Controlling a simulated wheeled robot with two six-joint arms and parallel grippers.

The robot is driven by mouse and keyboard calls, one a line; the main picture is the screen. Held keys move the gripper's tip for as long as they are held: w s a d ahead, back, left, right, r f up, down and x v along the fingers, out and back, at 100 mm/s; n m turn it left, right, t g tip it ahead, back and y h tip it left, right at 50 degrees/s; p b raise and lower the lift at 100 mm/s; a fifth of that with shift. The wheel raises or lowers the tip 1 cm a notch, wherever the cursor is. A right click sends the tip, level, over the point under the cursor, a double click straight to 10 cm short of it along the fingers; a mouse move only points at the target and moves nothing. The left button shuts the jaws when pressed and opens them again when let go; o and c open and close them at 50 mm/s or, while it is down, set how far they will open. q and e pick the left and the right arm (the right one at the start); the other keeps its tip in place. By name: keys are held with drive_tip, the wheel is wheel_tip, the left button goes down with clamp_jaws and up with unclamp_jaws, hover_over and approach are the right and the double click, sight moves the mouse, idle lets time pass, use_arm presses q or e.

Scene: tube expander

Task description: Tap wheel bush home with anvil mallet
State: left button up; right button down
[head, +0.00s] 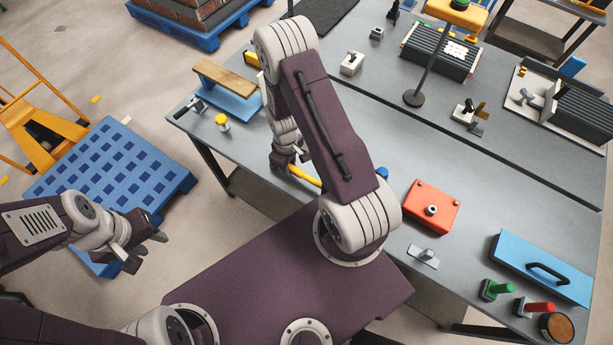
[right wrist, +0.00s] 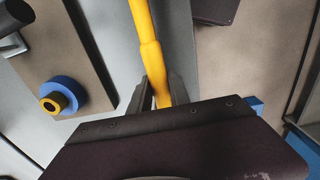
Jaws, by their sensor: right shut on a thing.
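My right gripper (head: 292,160) is shut on the yellow handle (head: 305,176) of a mallet over the grey table. In the right wrist view the yellow handle (right wrist: 147,50) runs up from between the fingers (right wrist: 163,92) and out of the picture; the mallet's head cannot be made out. A blue edge (head: 382,173) beside my right arm may be this wheel. My left gripper (head: 142,247) is open and empty, off the table.
On the table (head: 475,225) are a red box (head: 431,207), a blue case (head: 541,266), green and red pegs, and a lamp stand (head: 414,98). A blue stand with a wooden top (head: 226,82) is at the left end. A blue pallet (head: 118,165) lies on the floor.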

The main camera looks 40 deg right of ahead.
drive_tip(key=shift+r, duration=0.1)
wheel_tip(320, 180, up, 7)
drive_tip(key=p, duration=0.6)
drive_tip(key=s+a+r+p, duration=0.7)
drive_tip(key=s+r+p, duration=0.5)
drive_tip(key=p, duration=0.2)
drive_tip(key=shift+s+a, duration=0.4)
idle(0.9)
drive_tip(key=shift+f, duration=0.2)
idle(0.3)
